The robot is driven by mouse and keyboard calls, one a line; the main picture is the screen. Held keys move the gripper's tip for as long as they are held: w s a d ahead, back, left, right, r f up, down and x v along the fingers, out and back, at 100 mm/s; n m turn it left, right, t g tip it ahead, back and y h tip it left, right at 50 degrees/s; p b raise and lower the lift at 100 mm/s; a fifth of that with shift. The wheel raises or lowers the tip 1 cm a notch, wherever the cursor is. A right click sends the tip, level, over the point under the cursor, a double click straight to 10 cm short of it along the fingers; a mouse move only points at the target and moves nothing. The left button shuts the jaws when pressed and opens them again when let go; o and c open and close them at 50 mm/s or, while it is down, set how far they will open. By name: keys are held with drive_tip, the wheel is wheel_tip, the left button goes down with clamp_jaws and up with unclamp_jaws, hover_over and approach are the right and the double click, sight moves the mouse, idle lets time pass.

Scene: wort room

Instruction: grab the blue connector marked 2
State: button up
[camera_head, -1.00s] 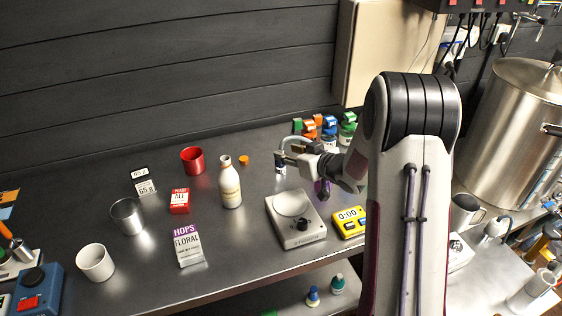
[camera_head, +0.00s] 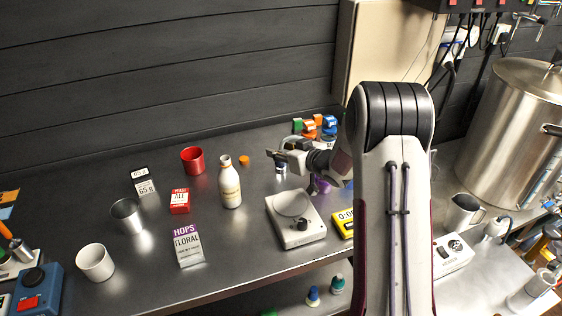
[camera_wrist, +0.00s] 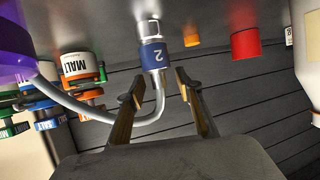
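The blue connector marked 2 (camera_wrist: 154,56) shows in the wrist view as a blue collar with a white 2, joined to a metal fitting. A grey hose (camera_wrist: 152,110) leaves it and curves left. My gripper (camera_wrist: 160,82) is open, one finger on each side of the hose, with the blue collar just beyond the fingertips. I see no contact with the collar. In the head view my gripper (camera_head: 273,154) is just above the small connector (camera_head: 281,168), which is partly hidden by it.
A white scale (camera_head: 296,228) and a yellow timer (camera_head: 343,222) are in front of the gripper. A bottle (camera_head: 229,186) and an orange cap (camera_head: 244,160) stand left.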

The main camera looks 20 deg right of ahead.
clamp_jaws()
drive_tip(key=shift+r, duration=0.15)
drive_tip(key=shift+r, duration=4.9)
